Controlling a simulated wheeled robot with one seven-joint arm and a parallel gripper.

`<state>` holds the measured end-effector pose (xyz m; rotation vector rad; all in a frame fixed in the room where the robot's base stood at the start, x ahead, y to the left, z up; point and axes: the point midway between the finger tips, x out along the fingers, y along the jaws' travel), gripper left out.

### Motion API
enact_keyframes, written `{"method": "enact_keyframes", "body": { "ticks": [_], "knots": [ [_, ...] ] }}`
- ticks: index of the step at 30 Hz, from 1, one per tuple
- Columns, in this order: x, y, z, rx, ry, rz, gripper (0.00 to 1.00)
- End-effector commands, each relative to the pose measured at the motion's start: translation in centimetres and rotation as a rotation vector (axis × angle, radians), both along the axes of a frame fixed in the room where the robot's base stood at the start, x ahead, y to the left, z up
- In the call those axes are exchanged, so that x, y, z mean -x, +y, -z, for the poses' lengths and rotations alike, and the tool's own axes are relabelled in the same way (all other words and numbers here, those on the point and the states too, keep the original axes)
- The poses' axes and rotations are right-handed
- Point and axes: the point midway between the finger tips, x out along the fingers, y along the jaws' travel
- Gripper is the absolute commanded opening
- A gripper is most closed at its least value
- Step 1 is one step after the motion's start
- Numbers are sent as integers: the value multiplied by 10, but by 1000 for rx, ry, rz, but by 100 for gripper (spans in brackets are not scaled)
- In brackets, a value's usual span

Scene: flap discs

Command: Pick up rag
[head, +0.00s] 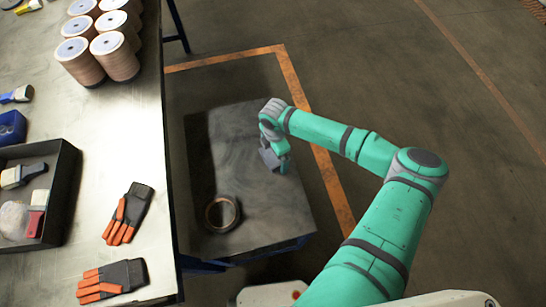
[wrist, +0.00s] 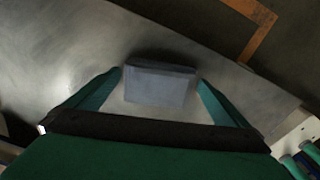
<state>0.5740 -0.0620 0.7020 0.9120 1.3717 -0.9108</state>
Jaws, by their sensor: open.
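The rag looks like a small folded grey block. In the wrist view the rag (wrist: 160,84) lies on the grey tabletop between the two green fingers of my gripper (wrist: 160,78). In the head view the rag (head: 268,157) is partly hidden by my gripper (head: 279,163), which points down over the low table (head: 240,125). My gripper is open, with a finger on either side of the rag and a visible gap to each. I cannot tell how far the fingertips are above the tabletop.
A roll of tape (head: 222,213) lies on the low table, left of my gripper. Floor at right is clear.

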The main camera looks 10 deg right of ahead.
Motion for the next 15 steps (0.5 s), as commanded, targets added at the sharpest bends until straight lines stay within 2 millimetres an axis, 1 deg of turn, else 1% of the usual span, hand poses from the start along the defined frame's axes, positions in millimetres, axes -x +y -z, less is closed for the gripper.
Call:
{"method": "enact_keyframes", "body": {
  "ticks": [2, 3, 5, 6, 7, 8, 15],
  "knots": [
    [0, 0, 0, 0, 0, 0, 100],
    [0, 0, 0, 0, 0, 0, 98],
    [0, 0, -1, 0, 0, 0, 83],
    [0, 0, -1, 0, 0, 0, 74],
    [0, 0, 0, 0, 0, 0, 67],
    [0, 0, -1, 0, 0, 0, 63],
    [0, 0, -1, 0, 0, 0, 63]
  ]
}}
